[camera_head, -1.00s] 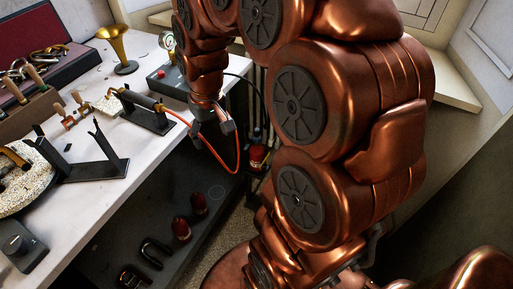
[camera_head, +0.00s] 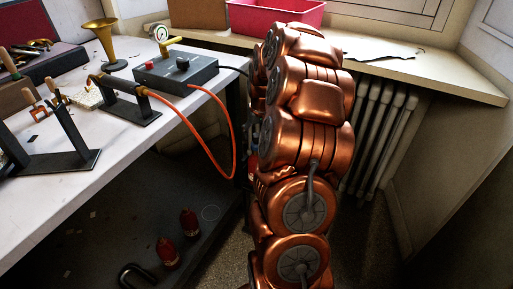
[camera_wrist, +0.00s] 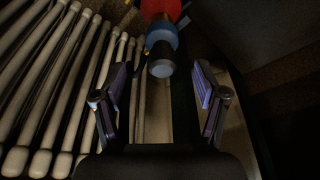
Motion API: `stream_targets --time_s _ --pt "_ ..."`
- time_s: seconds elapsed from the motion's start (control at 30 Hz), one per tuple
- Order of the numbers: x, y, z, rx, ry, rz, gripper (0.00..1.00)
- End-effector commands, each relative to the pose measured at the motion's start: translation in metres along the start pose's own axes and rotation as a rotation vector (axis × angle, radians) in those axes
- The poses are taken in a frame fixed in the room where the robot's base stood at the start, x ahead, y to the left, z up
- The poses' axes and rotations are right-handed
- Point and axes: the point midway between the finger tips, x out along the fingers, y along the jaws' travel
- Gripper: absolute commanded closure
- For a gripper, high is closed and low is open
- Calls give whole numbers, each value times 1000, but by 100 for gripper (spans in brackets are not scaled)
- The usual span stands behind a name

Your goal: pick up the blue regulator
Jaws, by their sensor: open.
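In the wrist view the blue regulator (camera_wrist: 161,37) is at the top middle, with a red part above it and a dark, pale-ended cylinder facing me. My gripper (camera_wrist: 161,78) is open, one finger on each side of the picture. The regulator's pale end is near the gap between the fingertips, a little beyond them. I see no contact. In the head view my copper arm hides the gripper, and I cannot make out the regulator there.
A radiator (camera_head: 379,125) stands right of my arm and fills the wrist view's left. The white workbench (camera_head: 75,170) is at left, with a grey gauge box (camera_head: 178,74) and a hanging orange hose (camera_head: 211,155). Red bottles (camera_head: 167,252) stand on the lower shelf.

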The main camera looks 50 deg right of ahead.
Motion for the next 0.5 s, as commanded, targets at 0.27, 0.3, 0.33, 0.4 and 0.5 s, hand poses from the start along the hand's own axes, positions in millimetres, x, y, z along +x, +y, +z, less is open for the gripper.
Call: stream_targets --time_s 0.27,0.3,0.33,0.4,0.5 --pt "20 -1 1 -1 2 0 28" --pt "24 -1 2 -2 3 0 28" --pt "28 -2 2 -2 2 0 28" --pt "38 -2 4 -2 1 0 28" --pt "52 -3 6 -2 -2 0 28"
